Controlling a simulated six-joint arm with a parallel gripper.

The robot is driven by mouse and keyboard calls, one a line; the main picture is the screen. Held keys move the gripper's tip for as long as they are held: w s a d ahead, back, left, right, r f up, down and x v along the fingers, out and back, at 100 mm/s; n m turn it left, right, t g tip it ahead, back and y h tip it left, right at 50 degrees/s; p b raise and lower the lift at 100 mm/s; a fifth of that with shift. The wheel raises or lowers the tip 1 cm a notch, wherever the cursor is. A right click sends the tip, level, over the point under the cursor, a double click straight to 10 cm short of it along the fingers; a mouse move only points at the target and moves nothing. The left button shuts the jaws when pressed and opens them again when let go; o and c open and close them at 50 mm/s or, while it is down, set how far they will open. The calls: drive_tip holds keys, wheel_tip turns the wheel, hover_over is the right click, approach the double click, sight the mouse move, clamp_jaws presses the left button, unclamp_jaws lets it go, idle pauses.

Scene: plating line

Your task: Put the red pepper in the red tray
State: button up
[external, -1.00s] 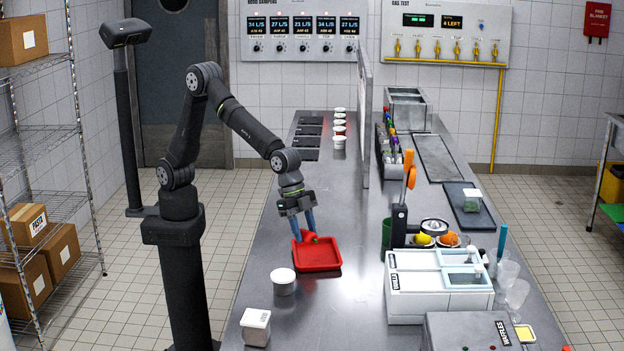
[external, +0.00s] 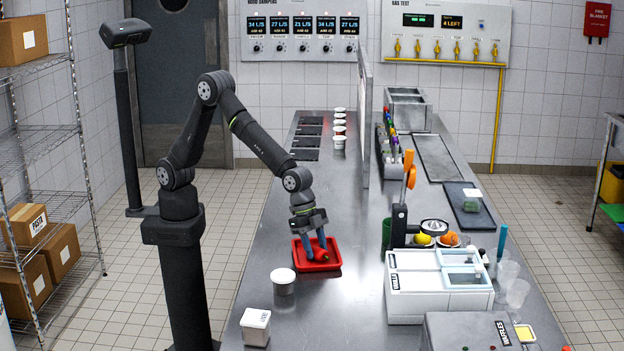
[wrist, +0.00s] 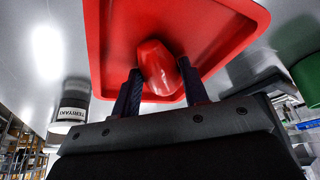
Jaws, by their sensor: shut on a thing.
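The red pepper (wrist: 158,68) is between the two fingers of my gripper (wrist: 160,95) in the wrist view, and the fingers are shut on it. The red tray (wrist: 110,35) lies behind the pepper in that view. In the external view, my gripper (external: 315,256) points down over the red tray (external: 303,264), with the pepper (external: 320,255) at its fingertips, inside the tray's outline. I cannot tell whether the pepper touches the tray floor.
A white lidded tub (external: 283,281) stands left of the tray, with a second white container (external: 255,327) nearer the front. A white two-lid unit (external: 437,284) stands to the right. A green container (external: 387,233) is right of the tray. Bare steel counter surrounds the tray.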

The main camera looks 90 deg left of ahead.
sight(319, 249)
drive_tip(key=o, duration=0.9)
drive_tip(key=shift+o, duration=0.2)
drive_tip(key=v, duration=1.2)
drive_tip(key=shift+r, duration=0.1)
drive_tip(key=x, duration=1.2)
wheel_tip(319, 249, up, 2)
drive_tip(key=shift+r, duration=0.75)
